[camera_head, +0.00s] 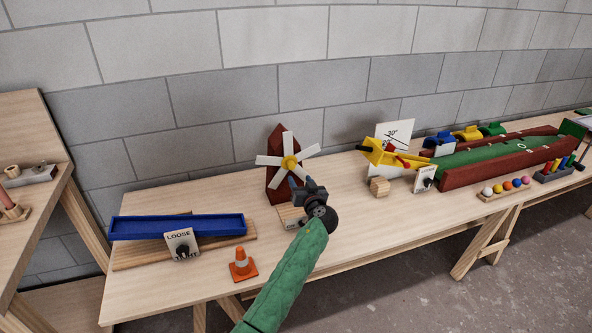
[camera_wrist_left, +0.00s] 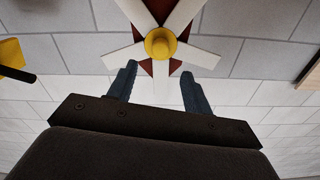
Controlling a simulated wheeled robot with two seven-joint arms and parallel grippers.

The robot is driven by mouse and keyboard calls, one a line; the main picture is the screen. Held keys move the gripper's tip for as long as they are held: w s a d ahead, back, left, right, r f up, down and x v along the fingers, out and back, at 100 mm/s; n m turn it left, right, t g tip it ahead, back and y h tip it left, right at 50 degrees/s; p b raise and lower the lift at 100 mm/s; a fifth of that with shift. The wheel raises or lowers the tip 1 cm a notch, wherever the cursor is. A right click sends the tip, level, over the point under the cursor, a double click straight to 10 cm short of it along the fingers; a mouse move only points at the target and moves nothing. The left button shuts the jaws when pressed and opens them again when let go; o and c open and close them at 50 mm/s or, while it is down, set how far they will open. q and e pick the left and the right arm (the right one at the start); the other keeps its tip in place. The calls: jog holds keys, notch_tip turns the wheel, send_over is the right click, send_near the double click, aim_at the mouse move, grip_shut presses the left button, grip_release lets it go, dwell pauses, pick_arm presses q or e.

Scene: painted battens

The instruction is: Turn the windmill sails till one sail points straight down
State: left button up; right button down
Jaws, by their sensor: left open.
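The windmill has a dark red tower (camera_head: 276,190), a yellow hub (camera_head: 289,163) and five white sails (camera_head: 268,160). In the head view one sail points about straight up, and two lower ones splay to either side of straight down. My left gripper (camera_head: 300,182) is open and empty, in front of the windmill and below the hub. The left wrist view looks upside down. There the hub (camera_wrist_left: 160,43) sits beyond the open fingers of my left gripper (camera_wrist_left: 158,88), and one sail (camera_wrist_left: 161,88) shows between them. I see no clear contact. My right gripper is not in view.
A blue tray (camera_head: 178,227) with a LOOSE sign (camera_head: 181,245) and an orange cone (camera_head: 242,265) are on the left. A yellow crane-like toy (camera_head: 385,154), a wooden block (camera_head: 379,187) and a green-red track (camera_head: 500,155) are on the right. A block wall stands behind.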

aim_at(292, 167)
pick_arm(q)
jog(key=p+x, duration=0.2)
jog(key=x, duration=0.4)
jog(key=shift+w+a+r, duration=0.1)
jog(key=shift+w, duration=0.3)
jog(key=shift+w+a, duration=0.2)
jog(key=shift+w, duration=0.2)
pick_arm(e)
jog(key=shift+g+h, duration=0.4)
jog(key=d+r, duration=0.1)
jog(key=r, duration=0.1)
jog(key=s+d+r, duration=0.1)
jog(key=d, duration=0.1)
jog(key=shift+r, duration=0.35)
pick_arm(q)
grip_shut()
jog(key=shift+a, duration=0.1)
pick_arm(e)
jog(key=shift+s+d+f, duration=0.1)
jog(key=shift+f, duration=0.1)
